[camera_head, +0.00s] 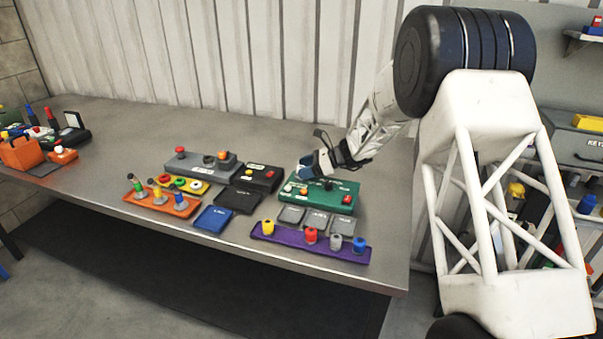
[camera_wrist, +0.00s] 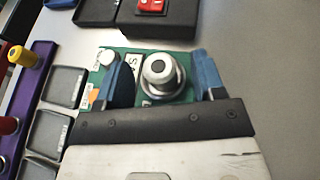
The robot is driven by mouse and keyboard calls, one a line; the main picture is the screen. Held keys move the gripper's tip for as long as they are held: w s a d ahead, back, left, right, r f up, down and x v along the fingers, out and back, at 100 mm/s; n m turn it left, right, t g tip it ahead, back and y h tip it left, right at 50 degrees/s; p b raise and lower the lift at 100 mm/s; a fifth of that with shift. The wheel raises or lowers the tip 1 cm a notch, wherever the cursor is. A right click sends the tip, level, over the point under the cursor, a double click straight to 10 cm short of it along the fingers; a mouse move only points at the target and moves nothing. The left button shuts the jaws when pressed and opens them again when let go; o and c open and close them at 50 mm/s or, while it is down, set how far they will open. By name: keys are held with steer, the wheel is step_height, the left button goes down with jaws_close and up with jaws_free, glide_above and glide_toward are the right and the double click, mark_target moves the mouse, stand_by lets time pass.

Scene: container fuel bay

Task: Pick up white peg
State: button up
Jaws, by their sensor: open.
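A small round white peg (camera_wrist: 107,58) stands on the green board (camera_wrist: 124,52) in the wrist view, just outside the left fingertip. My gripper (camera_wrist: 163,78) is open, with its blue fingertips on either side of a silver-grey knob with a dark ring (camera_wrist: 158,69). I cannot tell whether the fingers touch that knob. In the head view my gripper (camera_head: 312,170) hangs over the back left part of the green board (camera_head: 325,201). It hides part of the board there.
A purple tray (camera_head: 290,236) with several coloured pegs lies in front, past grey square plates (camera_head: 292,214). The metal table (camera_head: 385,215) is bare to the right.

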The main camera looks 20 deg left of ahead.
steer(key=shift+c, duration=0.4)
steer(key=c, duration=1)
steer(key=shift+r, duration=0.1)
steer(key=shift+r, duration=0.8)
steer(key=shift+s+r, duration=0.1)
steer(key=shift+r, duration=0.85)
steer(key=s+d+r, duration=0.1)
steer(key=s+d, duration=0.6)
steer(key=s, duration=0.6)
steer(key=shift+s+d+r, duration=0.15)
steer(key=shift+s+d, duration=0.2)
steer(key=shift+d, duration=0.05)
